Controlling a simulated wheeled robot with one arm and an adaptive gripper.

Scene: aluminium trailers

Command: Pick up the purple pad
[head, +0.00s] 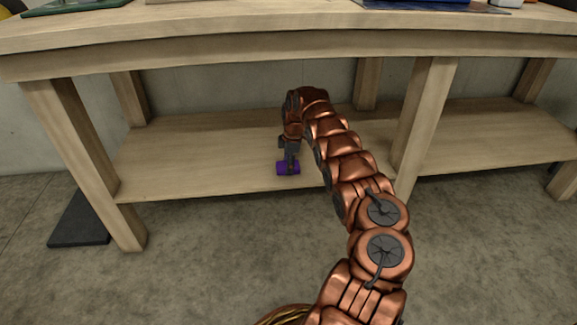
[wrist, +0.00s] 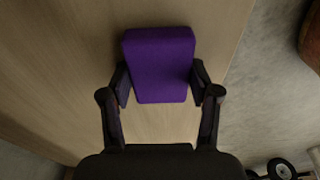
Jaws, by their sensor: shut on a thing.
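The purple pad (head: 288,168) is a small block at the front part of the workbench's lower shelf. In the wrist view the purple pad (wrist: 160,64) is a rounded rectangle between the two dark fingers. My gripper (head: 289,160) points down at it, with one finger on each side. In the wrist view my gripper (wrist: 161,84) is shut on the pad, near its lower half. I cannot tell whether the pad touches the shelf or is just above it.
The wooden lower shelf (head: 200,160) is otherwise bare around the pad. The bench top (head: 250,32) overhangs it, with things along its back edge. Wooden legs (head: 424,120) stand on both sides. A dark flat mat (head: 80,222) lies on the concrete floor at left.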

